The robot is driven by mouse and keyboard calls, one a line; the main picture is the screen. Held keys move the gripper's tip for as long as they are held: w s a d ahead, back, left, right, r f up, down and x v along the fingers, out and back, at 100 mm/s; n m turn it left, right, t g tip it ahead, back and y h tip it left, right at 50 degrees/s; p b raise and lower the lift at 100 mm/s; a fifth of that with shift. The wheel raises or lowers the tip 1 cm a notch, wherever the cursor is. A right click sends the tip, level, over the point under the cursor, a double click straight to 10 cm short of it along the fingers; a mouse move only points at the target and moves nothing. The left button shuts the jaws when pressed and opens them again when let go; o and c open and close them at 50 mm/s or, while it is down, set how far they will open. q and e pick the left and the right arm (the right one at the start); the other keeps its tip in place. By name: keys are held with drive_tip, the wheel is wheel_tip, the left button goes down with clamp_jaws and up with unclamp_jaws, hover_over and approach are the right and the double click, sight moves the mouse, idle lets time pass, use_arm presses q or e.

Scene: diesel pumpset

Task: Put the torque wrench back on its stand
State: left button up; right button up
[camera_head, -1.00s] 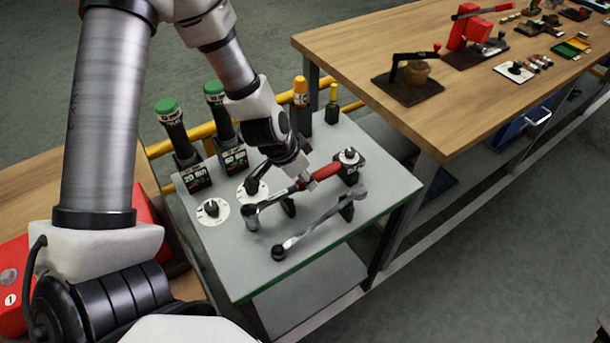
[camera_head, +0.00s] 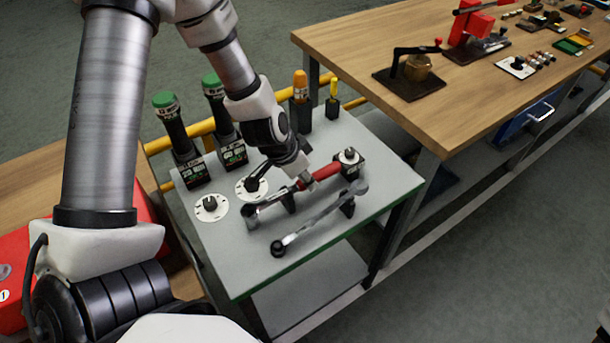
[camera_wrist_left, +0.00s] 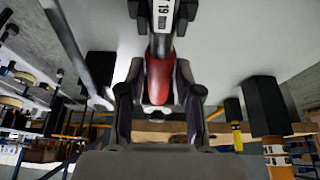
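The torque wrench (camera_head: 326,171) has a red handle, a steel shaft and a dark head pointing to the lower left. My left gripper (camera_head: 302,181) is at the red handle; in the left wrist view its fingers (camera_wrist_left: 160,75) lie on both sides of the handle (camera_wrist_left: 158,82) and appear closed on it. The wrench is over the grey table, above a black stand post (camera_head: 288,203). I cannot tell whether it touches the stand.
A second, silver wrench (camera_head: 315,223) lies on supports in front. Two green-capped tools (camera_head: 172,125) stand behind, beside two white dials (camera_head: 210,208). Orange (camera_head: 300,92) and yellow (camera_head: 333,90) handled screwdrivers stand at the back. A black block (camera_head: 349,160) is near the handle end. A wooden bench (camera_head: 455,105) is to the right.

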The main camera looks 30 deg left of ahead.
use_arm(q)
drive_tip(key=shift+o, duration=0.8)
drive_tip(key=shift+s, duration=0.1)
drive_tip(key=shift+r, duration=0.15)
drive_tip(key=v, duration=1.1)
drive_tip(key=shift+r, duration=0.4)
drive_tip(key=shift+s+a, duration=0.1)
drive_tip(key=shift+s, duration=0.05)
